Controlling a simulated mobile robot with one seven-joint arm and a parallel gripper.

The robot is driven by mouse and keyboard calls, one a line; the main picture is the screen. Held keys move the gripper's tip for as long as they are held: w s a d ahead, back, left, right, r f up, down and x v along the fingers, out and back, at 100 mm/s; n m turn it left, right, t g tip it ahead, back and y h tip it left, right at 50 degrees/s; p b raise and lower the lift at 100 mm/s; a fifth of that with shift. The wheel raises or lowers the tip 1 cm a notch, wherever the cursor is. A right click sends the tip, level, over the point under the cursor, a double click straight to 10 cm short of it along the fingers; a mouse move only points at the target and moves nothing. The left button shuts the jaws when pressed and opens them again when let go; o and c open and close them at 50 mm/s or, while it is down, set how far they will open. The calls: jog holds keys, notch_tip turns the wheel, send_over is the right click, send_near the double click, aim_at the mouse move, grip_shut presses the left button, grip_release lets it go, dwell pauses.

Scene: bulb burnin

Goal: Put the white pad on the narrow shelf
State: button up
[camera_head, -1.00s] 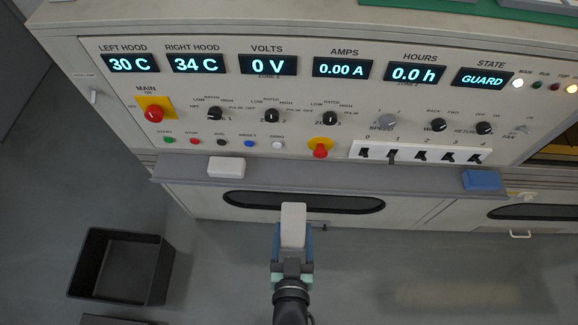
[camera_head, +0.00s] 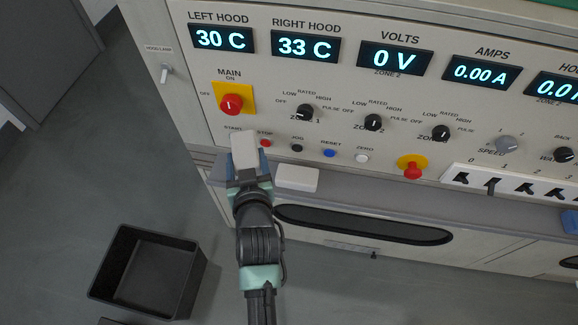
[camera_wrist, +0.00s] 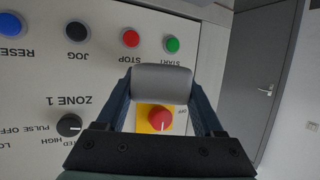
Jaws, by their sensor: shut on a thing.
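A white pad (camera_head: 245,150) is held in my gripper (camera_head: 247,172), at the left end of the control panel. In the head view it overlaps the panel below the red MAIN knob and covers part of the button row. In the wrist view the pad (camera_wrist: 162,83) spans the space between my two blue fingers (camera_wrist: 162,100). The narrow shelf (camera_head: 390,203) is a grey ledge below the panel. A second white pad (camera_head: 297,178) lies on it, just right of my gripper. I cannot tell whether the held pad touches the shelf or panel.
The panel carries a red MAIN knob (camera_head: 231,104), a red stop knob (camera_head: 412,168), small buttons and several switches. A blue block (camera_head: 570,221) sits farther right on the shelf. The shelf between is clear. An open black bin (camera_head: 148,271) stands on the floor at lower left.

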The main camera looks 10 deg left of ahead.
notch_tip(320, 180, down, 7)
jog(key=shift+r+b, duration=0.1)
jog(key=shift+b, duration=0.85)
jog(key=shift+f+b, duration=0.55)
jog(key=shift+f, duration=1.05)
jog(key=shift+f+b, duration=0.5)
jog(key=shift+b, duration=0.1)
jog(key=o, duration=1.3)
jog(key=shift+o, duration=0.2)
jog(key=shift+r, duration=0.1)
jog(key=shift+r+p, duration=0.35)
jog(key=shift+p, duration=0.1)
jog(key=p+v, duration=0.1)
jog(key=v, duration=1.1)
